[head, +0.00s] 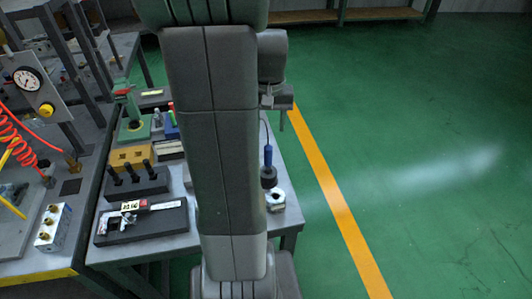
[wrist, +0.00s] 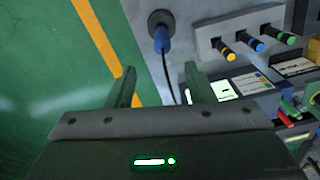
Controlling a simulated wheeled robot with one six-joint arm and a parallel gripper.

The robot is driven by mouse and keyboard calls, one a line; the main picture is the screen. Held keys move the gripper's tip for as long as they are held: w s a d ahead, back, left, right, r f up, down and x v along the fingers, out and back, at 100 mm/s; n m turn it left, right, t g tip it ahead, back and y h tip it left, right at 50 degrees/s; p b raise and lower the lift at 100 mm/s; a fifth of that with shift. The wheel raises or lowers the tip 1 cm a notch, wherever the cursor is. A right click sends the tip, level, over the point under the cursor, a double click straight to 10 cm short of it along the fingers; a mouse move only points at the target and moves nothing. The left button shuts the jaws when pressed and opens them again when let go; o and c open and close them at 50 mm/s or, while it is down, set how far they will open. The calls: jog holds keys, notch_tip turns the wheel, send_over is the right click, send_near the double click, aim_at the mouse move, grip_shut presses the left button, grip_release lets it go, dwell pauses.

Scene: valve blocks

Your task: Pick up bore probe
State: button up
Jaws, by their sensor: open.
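The bore probe, as far as I can tell, is the blue-handled tool (head: 268,157) with a thin dark cable, standing upright in a black round collar near the table's right edge. In the wrist view its blue part (wrist: 162,40) shows at top centre, with the cable running down from it. My gripper (wrist: 160,88) is open and empty, its two fingers apart with the cable passing between them in the picture. In the head view my gripper (head: 283,117) hangs above and beyond the probe, apart from it. My arm hides the middle of the table.
A metal ring-shaped part (head: 277,199) sits just in front of the probe. A grey block (wrist: 262,32) holds pegs with yellow, blue and green ends. A black peg block (head: 137,185) and a black caliper case (head: 142,222) lie left. Green floor (head: 430,150) is open at right.

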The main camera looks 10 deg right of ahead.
aim_at(269, 147)
notch_tip(269, 147, down, 7)
jog(key=shift+r, duration=0.15)
jog(key=shift+s+a+f+p, duration=0.1)
jog(key=shift+f+p, duration=0.2)
jog(key=shift+f, duration=1.05)
jog(key=shift+s+a+f+p, duration=0.1)
jog(key=shift+f+p, duration=0.15)
jog(key=shift+f, duration=1.1)
jog(key=shift+w, duration=0.1)
grip_shut()
jog(key=shift+r, duration=0.15)
